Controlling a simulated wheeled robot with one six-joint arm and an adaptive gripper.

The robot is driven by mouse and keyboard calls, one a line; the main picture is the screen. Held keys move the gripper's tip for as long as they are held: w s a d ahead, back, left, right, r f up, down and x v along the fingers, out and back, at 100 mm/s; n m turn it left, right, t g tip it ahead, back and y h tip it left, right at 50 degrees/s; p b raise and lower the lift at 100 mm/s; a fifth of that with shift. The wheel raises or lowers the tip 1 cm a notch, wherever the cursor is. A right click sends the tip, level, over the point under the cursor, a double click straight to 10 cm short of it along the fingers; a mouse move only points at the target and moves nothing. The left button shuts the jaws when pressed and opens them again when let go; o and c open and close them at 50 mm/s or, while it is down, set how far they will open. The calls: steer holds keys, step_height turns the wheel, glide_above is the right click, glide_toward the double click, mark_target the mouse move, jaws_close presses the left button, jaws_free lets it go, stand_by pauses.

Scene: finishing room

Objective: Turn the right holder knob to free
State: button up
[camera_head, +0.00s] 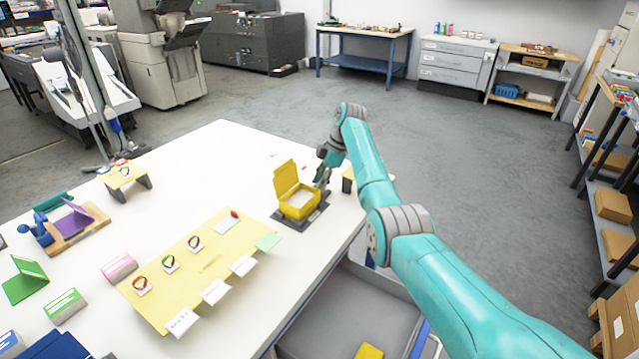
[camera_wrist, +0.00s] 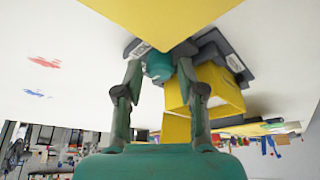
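A yellow box (camera_head: 299,203) with its lid raised sits in a dark holder (camera_head: 290,222) near the table's right edge. In the wrist view, the box (camera_wrist: 222,92) and the dark holder (camera_wrist: 236,62) show beyond my fingers. A teal knob (camera_wrist: 159,67) stands at the holder beside a small label. My gripper (camera_head: 321,181) is at the right side of the box. In the wrist view, my gripper's fingertips (camera_wrist: 160,63) lie on either side of the knob, with narrow gaps seen. The knob's pointer is not readable, and the head view does not show the knob clearly.
A yellow board (camera_head: 200,275) with several coloured rings and cards lies left of the holder. A grey bin (camera_head: 345,315) stands below the table's near right edge. The table's far left part is mostly clear.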

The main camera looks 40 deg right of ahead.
steer(key=v, duration=1.1)
steer(key=shift+d+r, duration=0.2)
steer(key=shift+r, duration=0.05)
steer(key=shift+s, duration=0.1)
